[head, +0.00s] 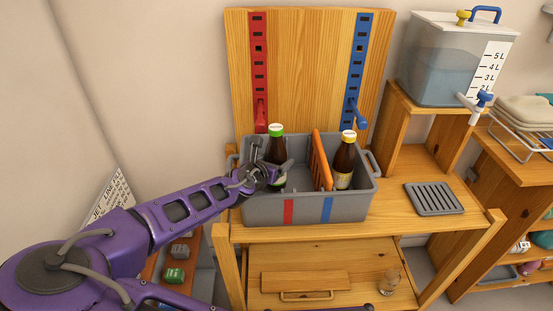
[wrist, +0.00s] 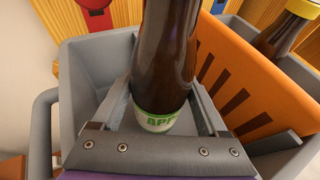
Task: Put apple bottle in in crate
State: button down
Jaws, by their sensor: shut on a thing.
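The apple bottle (head: 276,146) is brown glass with a green-and-white cap. Its green-and-white label, partly readable as "APP", shows in the wrist view (wrist: 157,118). My gripper (head: 272,173) is shut on this bottle, one finger on each side in the wrist view (wrist: 165,110). The bottle is upright in the left compartment of the grey crate (head: 258,208), its lower part inside the walls. I cannot tell whether its base touches the crate floor. The crate has a red and a blue stripe on its front.
An orange slatted divider (head: 321,160) splits the crate. A yellow-capped brown bottle (head: 344,160) stands in the right compartment. Behind is a wooden board with a red lever (head: 261,115) and a blue lever (head: 356,115). A water tank (head: 450,62) and grey drain grate (head: 434,198) are at right.

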jog(key=shift+f, duration=0.3)
grip_release()
jog(key=shift+r, duration=0.5)
jog(key=p+v, duration=0.2)
jog(key=v, duration=1)
